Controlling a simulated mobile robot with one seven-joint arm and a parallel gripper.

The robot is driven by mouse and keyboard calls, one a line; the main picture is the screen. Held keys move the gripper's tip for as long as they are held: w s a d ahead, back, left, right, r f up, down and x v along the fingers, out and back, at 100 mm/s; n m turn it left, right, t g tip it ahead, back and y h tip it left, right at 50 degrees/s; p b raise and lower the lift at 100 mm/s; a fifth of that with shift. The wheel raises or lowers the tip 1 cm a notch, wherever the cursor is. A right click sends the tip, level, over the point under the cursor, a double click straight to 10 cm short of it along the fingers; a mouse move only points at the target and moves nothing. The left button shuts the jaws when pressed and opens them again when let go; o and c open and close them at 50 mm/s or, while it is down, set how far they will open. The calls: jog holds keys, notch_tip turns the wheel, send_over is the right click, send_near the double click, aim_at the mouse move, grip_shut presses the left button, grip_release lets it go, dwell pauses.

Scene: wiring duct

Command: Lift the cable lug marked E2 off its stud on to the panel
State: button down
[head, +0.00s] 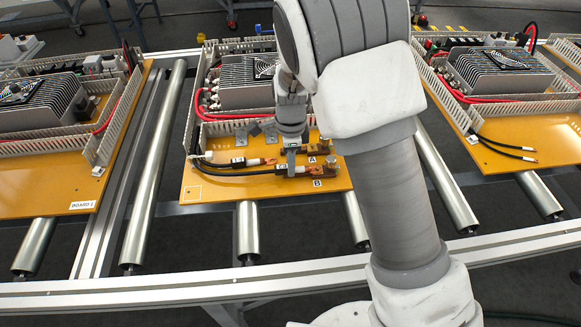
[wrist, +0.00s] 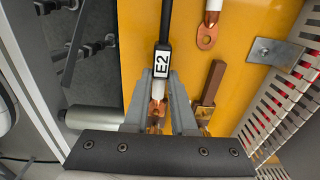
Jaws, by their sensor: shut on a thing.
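The E2 cable lug (wrist: 157,108) is copper, with a white sleeve and a black cable bearing the E2 tag (wrist: 163,62). My gripper (wrist: 160,98) is shut on it, one finger on each side, in the wrist view. In the head view my gripper (head: 291,168) is low over the front terminal, marked B (head: 318,183). The fingers hide much of the lug and its stud, so I cannot tell whether the lug is still around the stud. The orange panel (head: 230,187) lies beneath.
A second copper lug (wrist: 207,36) lies on the panel beside the held cable. A copper terminal bar (wrist: 211,84) stands right of my fingers in the wrist view. Slotted white duct (head: 235,128) runs behind.

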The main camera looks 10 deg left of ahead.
jog(key=shift+r, duration=0.5)
notch_tip(320, 180, up, 4)
jog(key=shift+f+p, duration=0.15)
jog(key=shift+p, duration=0.5)
jog(key=d+r+p, duration=0.1)
jog(key=d+r, duration=0.5)
jog(key=d, duration=0.5)
jog(key=shift+d+r, duration=0.15)
jog(key=shift+d, duration=0.2)
jog(key=shift+r, duration=0.1)
notch_tip(320, 180, up, 4)
jog(key=p, duration=0.4)
jog(key=shift+a+f, duration=0.1)
jog(key=shift+f, duration=0.1)
